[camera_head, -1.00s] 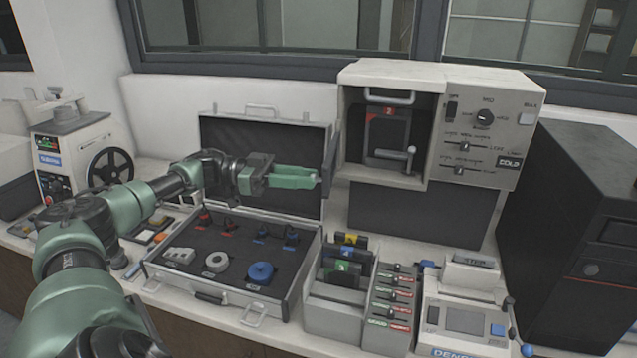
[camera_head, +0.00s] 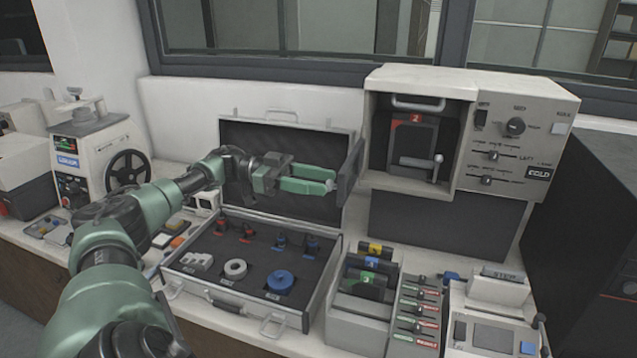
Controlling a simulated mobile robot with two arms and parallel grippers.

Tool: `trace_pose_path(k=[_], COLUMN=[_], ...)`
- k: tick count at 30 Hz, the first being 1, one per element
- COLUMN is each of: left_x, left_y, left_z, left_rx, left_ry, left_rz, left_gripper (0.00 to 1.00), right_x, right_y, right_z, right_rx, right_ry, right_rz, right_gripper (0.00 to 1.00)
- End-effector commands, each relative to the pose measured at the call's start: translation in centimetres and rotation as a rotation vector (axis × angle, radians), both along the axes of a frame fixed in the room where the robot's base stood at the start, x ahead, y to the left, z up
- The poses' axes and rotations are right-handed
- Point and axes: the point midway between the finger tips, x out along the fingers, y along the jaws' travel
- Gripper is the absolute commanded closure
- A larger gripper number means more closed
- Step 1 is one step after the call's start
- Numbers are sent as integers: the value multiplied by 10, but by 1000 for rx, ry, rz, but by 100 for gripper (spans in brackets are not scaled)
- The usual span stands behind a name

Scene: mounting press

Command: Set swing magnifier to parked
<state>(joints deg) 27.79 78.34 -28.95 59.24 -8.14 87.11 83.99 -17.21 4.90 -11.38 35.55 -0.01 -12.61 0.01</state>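I cannot clearly identify a swing magnifier in the head view. A dark upright panel (camera_head: 350,172) stands at the left side of the cream press cabinet (camera_head: 545,105), like an open door. My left gripper (camera_head: 331,182) is in front of the open case lid, its green fingers pointing right with the tips close to this panel. I cannot tell whether they touch it. The fingers look apart, with nothing visible between them. My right gripper is not in view.
An open case (camera_head: 215,290) with a blue ring (camera_head: 280,281) and other parts lies below my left gripper. A slotted holder (camera_head: 356,318), sliders (camera_head: 415,322) and a small console (camera_head: 495,332) stand right of it. A handwheel machine (camera_head: 90,150) is at left.

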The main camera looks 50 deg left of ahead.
Motion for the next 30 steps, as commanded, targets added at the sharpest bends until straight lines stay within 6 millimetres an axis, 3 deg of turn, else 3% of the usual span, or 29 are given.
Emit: trace_pose_path(k=[8, 21, 30], left_x=[-1, -29, -37], left_y=[1, 58, 70], left_z=[-2, -2, -1], left_rx=[1, 0, -1], left_ry=[3, -4, 0], left_rz=[-2, 2, -1], left_gripper=[55, 55, 55], right_x=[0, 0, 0], right_y=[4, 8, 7], right_z=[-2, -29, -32], right_rx=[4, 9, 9], right_ry=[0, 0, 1], right_rz=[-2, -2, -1], right_gripper=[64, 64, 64])
